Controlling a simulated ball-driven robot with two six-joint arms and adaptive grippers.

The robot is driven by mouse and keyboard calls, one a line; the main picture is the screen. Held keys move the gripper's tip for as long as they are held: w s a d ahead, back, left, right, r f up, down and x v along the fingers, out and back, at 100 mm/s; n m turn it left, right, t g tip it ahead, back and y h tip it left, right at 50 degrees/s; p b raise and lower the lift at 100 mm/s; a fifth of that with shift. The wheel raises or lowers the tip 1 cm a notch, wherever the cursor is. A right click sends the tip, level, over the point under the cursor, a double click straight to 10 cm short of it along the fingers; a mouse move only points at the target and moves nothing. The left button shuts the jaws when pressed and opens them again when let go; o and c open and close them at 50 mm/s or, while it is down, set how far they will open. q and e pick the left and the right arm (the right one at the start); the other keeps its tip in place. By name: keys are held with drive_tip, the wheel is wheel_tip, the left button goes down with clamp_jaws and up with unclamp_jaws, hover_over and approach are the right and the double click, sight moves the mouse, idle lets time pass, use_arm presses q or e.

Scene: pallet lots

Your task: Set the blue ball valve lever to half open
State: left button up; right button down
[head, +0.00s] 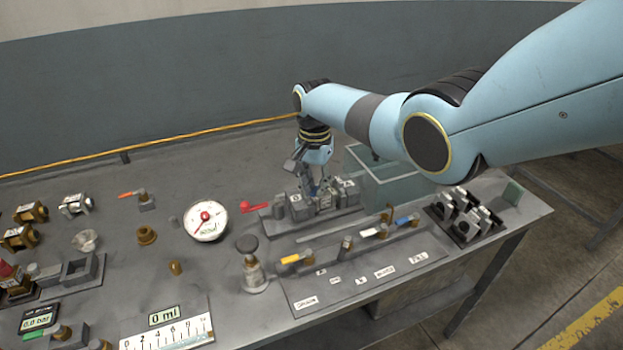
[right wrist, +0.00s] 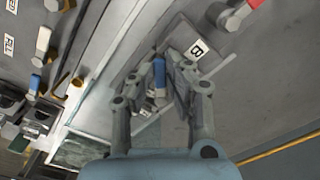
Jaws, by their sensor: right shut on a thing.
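In the head view my right gripper (head: 313,190) reaches down onto a row of grey valve blocks (head: 296,205) on a rail near the middle of the bench. In the right wrist view a blue lever (right wrist: 160,70) stands between the fingertips of the right gripper (right wrist: 168,72), which are shut on it. A white label marked B (right wrist: 197,49) is beside the fingertips. In the head view the gripper hides this lever, so its exact angle is hard to tell. My left gripper is not in view.
A red lever (head: 254,207) is just left of the blocks. In front, a labelled panel (head: 318,290) carries yellow, white and another blue lever (head: 407,220). A round gauge (head: 206,221) stands to the left. A clear bin (head: 385,172) is behind, right of the gripper.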

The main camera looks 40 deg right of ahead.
sight(315, 192)
drive_tip(key=shift+s+d+n, duration=0.1)
drive_tip(key=shift+n, duration=0.3)
drive_tip(key=c, duration=1.3)
unclamp_jaws()
drive_tip(key=shift+c, duration=0.2)
wheel_tip(315, 192, up, 12)
